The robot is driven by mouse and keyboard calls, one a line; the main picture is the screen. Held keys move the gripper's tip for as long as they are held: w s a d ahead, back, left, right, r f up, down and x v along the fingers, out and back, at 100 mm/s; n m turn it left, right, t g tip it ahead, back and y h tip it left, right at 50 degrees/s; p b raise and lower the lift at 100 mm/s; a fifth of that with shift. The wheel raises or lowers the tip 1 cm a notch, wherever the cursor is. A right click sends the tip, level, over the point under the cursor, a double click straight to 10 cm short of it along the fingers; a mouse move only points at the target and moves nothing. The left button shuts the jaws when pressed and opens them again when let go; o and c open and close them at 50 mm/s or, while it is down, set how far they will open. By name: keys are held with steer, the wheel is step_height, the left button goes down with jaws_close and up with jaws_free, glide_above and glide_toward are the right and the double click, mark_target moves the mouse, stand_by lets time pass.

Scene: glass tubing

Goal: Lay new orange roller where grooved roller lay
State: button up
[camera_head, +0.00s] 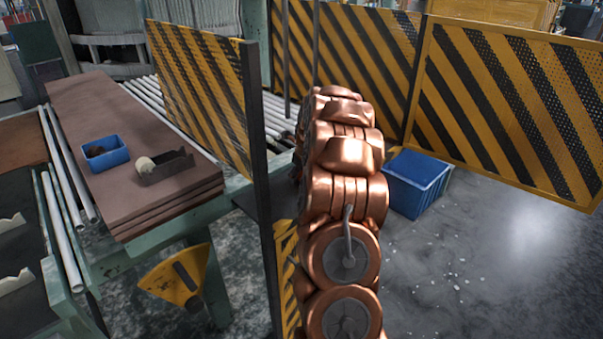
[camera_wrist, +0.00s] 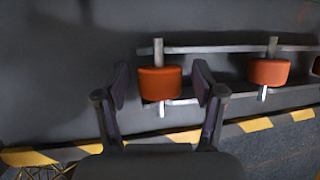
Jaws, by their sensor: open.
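In the wrist view, an orange roller (camera_wrist: 160,84) sits on its upright-looking shaft across two grey rails. A second orange roller (camera_wrist: 269,72) sits farther right on the same rails, and a sliver of another shows at the right edge. My gripper (camera_wrist: 162,80) is open, its two fingers to the left and right of the nearer orange roller; I cannot tell if they touch it. In the head view, a dark bracket (camera_head: 168,172) on brown boards has a cream roller (camera_head: 145,165) at its left end. A blue box (camera_head: 105,154) beside it holds a dark round item, perhaps the grooved roller.
Brown stacked boards (camera_head: 140,204) lie on the green machine frame. A striped guard panel (camera_head: 200,90) stands between them and my copper arm. More striped panels (camera_head: 510,110) stand behind. A blue crate (camera_head: 418,184) is right of my arm, which hides my gripper there.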

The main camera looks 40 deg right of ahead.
steer(key=shift+r, duration=0.65)
steer(key=b+v, duration=0.2)
steer(key=v, duration=0.9)
steer(key=shift+s+r+b, duration=0.2)
steer(key=shift+s+b, duration=0.05)
steer(key=shift+b, duration=0.15)
steer(key=shift+a, duration=0.15)
